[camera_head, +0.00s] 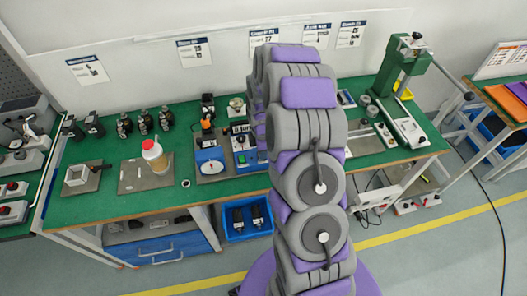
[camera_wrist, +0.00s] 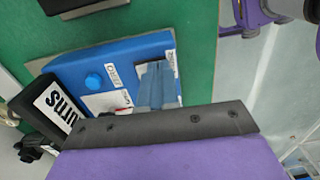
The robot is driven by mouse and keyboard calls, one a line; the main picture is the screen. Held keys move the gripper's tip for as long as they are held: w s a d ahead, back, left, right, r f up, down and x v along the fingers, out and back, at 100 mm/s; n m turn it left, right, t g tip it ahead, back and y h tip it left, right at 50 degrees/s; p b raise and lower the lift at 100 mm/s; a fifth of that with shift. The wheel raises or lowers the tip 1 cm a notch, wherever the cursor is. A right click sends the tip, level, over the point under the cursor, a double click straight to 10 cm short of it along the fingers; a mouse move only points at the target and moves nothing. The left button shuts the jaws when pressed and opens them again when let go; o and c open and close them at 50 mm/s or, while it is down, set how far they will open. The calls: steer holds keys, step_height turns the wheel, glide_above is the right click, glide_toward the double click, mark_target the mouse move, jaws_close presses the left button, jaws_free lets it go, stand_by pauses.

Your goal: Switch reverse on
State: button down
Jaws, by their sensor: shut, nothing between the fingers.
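A blue control box (camera_wrist: 75,72) on the green bench fills the middle of the wrist view. It carries a round blue button (camera_wrist: 93,81) with a small label beside it, and a pale panel with small labels and a bit of red. A black block with white lettering ending in "urns" (camera_wrist: 60,108) stands at its left. In the head view the box (camera_head: 245,158) shows just left of my arm. My gripper (camera_wrist: 156,84) is shut and empty, its blue-grey fingers over the box's right part; I cannot tell whether they touch. No reverse switch can be made out; my gripper hides part of the panel.
In the head view, another blue device with a dial (camera_head: 210,154) stands left of the box. A white jar with a red lid (camera_head: 155,155) is farther left. A green press (camera_head: 405,65) stands at the right. My arm covers the bench's middle.

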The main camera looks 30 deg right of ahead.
steer(key=shift+s+a+f, duration=0.1)
steer(key=shift+a+f, duration=0.05)
steer(key=shift+f, duration=0.1)
